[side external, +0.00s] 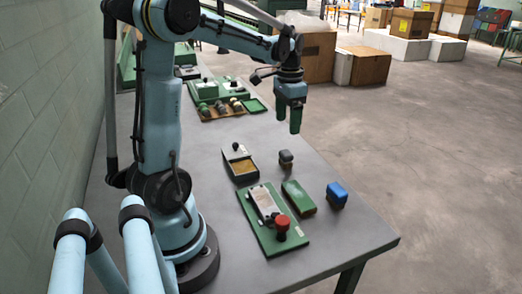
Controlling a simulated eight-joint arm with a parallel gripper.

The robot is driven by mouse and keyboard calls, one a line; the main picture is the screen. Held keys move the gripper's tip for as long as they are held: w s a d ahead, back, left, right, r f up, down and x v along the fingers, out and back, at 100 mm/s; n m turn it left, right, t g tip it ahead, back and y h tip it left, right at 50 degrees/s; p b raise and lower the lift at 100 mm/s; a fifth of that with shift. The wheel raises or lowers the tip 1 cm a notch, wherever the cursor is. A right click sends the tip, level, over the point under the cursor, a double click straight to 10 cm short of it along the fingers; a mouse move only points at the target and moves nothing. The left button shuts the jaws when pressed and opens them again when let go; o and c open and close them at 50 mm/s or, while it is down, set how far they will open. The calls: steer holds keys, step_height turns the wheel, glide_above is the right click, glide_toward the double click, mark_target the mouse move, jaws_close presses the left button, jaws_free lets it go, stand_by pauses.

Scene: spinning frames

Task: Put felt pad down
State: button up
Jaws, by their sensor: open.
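My gripper (290,118) hangs pointing down over the far right part of the grey table (225,225). It is open, and nothing shows between its fingers. I cannot tell for sure which piece is the felt pad. A small dark grey block (286,159) lies on the table below and in front of my gripper, apart from it. A long green block (299,197) with a brownish lower edge lies nearer the camera. A blue block (337,195) lies to its right, near the table's right edge.
A green plate with a red knob (282,223) stands at the near side. A tray with a tan surface (243,169) lies left of the dark block. A brown tray (207,114) with several round pieces is farther back. The near right table corner is clear.

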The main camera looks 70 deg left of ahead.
steer(key=s+d+t, duration=0.2)
steer(key=d+t, duration=0.1)
steer(key=d, duration=0.7)
steer(key=s+d+t, duration=0.2)
steer(key=d+t, duration=0.2)
steer(key=d, duration=0.7)
steer(key=shift+s+d+r, duration=0.3)
steer(key=shift+s, duration=0.1)
steer(key=shift+a, duration=0.1)
